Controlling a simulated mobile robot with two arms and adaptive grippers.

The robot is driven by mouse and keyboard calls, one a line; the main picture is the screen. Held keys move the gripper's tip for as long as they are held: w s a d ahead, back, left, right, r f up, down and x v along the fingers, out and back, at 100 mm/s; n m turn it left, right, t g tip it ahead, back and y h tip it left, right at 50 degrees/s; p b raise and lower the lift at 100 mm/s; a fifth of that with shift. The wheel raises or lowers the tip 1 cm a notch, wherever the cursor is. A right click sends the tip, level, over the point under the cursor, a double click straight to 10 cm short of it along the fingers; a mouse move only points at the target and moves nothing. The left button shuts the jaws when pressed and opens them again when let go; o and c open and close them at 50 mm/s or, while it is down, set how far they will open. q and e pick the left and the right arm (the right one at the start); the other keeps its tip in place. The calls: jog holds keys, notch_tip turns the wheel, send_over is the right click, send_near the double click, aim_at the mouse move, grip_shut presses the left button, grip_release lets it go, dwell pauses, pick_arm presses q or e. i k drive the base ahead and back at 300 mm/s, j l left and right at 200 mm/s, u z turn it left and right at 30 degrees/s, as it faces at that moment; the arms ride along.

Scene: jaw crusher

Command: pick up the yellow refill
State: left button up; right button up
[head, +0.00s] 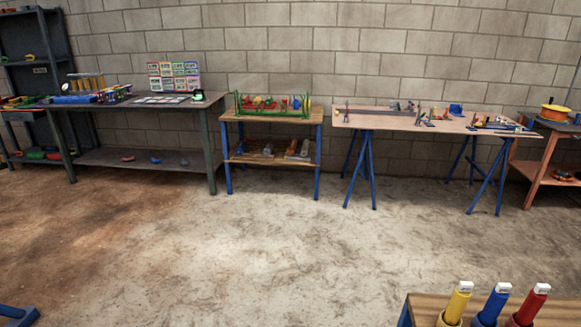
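A yellow refill (458,303) with a white cap stands tilted slightly right in a yellow holder at the lower right of the head view. It is on a wooden bench (424,306) cut off by the bottom edge. A blue refill (493,305) and a red refill (531,305) stand in line to its right, each with a white cap. Their lower ends are hidden in the holders. Neither gripper shows in the head view.
Open concrete floor (250,250) fills the middle. Along the block wall stand a dark workbench (140,104), a small blue-legged table (270,118), a trestle table (365,124) and another bench (545,148) at right. A blue object (18,315) shows at lower left.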

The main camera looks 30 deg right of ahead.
aim_at(462, 294)
jog(key=i+j+z, duration=0.1)
jog(key=i+z, duration=0.25)
jog(key=i, duration=0.15)
jog(key=i+j+z, duration=0.2)
jog(key=i+z, duration=0.5)
jog(key=z, duration=0.15)
jog(key=i+j+z, duration=0.15)
jog(key=z, duration=0.3)
jog(key=i+j+z, duration=0.25)
jog(key=z, duration=0.2)
jog(key=i+j+z, duration=0.45)
jog(key=j+z, duration=0.25)
jog(key=z, duration=0.25)
jog(key=i, duration=0.05)
